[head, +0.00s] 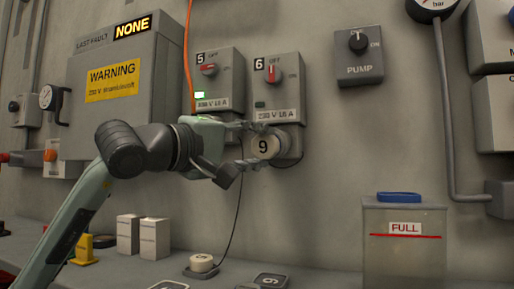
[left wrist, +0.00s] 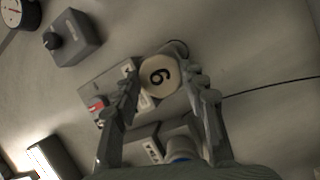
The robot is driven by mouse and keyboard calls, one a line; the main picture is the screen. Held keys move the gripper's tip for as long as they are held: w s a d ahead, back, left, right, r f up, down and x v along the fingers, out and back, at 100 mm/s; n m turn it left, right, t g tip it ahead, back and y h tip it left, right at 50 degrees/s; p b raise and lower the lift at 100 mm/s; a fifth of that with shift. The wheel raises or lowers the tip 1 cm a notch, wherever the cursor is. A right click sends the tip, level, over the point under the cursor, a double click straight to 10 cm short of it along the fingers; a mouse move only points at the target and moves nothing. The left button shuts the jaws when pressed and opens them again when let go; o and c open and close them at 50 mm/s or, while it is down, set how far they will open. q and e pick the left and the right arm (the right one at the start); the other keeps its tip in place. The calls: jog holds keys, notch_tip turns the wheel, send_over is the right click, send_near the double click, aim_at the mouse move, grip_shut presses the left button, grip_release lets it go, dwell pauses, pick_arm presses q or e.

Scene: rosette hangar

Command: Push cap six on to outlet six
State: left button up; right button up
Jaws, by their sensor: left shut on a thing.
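Outlet six (head: 293,142) is the grey socket below switch box 6 (head: 278,85). The cap is in front of it and covers its left part. Whether the cap touches the outlet or is seated, I cannot tell. My right gripper is not in view.
Switch box 5 (head: 218,75) with a lit green lamp is to the left; my gripper hides the area below it. Another cream cap (head: 201,262) lies on the shelf with a thin black cord. A clear tank (head: 404,240) stands right. The wall under the pump switch (head: 359,55) is free.

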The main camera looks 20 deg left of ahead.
pick_arm(q)
jog(key=shift+w+r, duration=0.1)
jog(key=shift+w, duration=0.45)
jog(key=o, duration=1.1)
jog(key=shift+v, duration=6)
